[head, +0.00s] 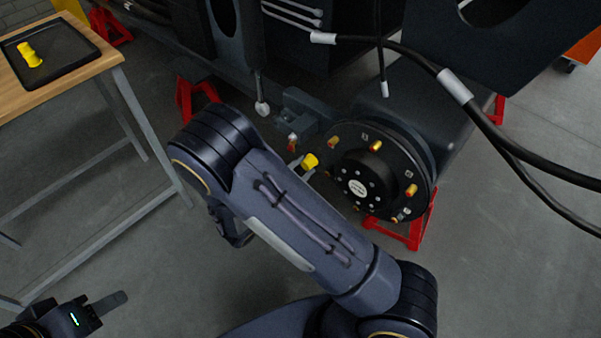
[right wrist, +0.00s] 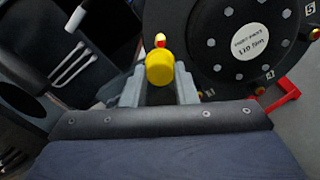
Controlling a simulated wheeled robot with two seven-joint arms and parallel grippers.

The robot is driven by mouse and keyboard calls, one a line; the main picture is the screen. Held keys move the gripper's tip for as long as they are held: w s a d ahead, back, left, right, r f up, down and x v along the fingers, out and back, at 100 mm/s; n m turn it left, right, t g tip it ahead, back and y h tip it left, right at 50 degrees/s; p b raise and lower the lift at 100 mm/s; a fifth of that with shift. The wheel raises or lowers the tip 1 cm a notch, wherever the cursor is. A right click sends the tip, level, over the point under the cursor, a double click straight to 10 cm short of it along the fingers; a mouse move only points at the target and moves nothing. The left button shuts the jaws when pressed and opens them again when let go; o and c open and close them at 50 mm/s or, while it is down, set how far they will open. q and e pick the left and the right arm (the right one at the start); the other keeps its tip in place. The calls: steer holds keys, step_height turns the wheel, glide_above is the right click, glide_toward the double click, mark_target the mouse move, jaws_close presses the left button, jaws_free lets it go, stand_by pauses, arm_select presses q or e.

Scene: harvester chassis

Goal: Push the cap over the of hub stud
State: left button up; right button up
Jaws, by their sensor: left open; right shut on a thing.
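The dark round hub (head: 347,202) has studs around a pale centre label. My right gripper (head: 304,166) is shut on a yellow cap (head: 311,161), just left of the hub. In the right wrist view the cap (right wrist: 160,69) sits between the two grey fingers (right wrist: 160,92). A red and gold stud (right wrist: 160,40) shows just beyond the cap; I cannot tell whether they touch. My left gripper (head: 103,308) is open and empty at the lower left.
A wooden table (head: 110,58) at the upper left bears a black tray (head: 72,64) with yellow caps (head: 30,55). A black cable (head: 420,62) hangs above the hub. Red stands (head: 412,237) support the chassis.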

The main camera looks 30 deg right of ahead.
mark_target(305, 167)
steer(key=x, duration=0.6)
stand_by(0.6)
steer(key=shift+w+d, duration=0.15)
steer(key=shift+d, duration=0.25)
stand_by(0.3)
steer(key=shift+x, duration=1.35)
steer(key=o, duration=0.8)
steer(key=shift+o, duration=0.2)
steer(key=shift+a, duration=0.1)
steer(key=shift+v, duration=2.45)
